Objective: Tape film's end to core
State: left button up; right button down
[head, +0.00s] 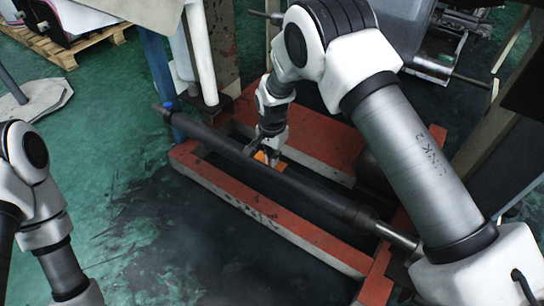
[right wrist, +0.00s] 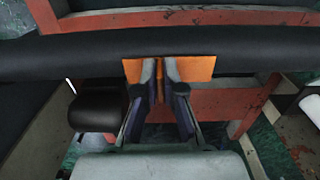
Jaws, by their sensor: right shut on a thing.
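The core is a long dark roller (head: 315,196) lying slantwise over a red frame; it also crosses the right wrist view (right wrist: 265,46) from side to side. My right gripper (head: 266,150) is at the middle of the core. In the right wrist view its fingers (right wrist: 159,82) are shut on an orange piece of tape (right wrist: 196,68). The tape spreads to both sides of the fingers and lies at the core's edge; I cannot tell whether it sticks there. The film's end cannot be made out. My left gripper is out of view; only its arm shows at the lower left.
The red frame (head: 232,198) surrounds the core on a stained green floor. A wooden pallet (head: 65,50) is at the far left.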

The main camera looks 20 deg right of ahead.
jog(key=shift+f, duration=0.5)
dwell(0.8)
jog(key=c, duration=1.2)
grip_release()
notch_tip(320, 180, up, 12)
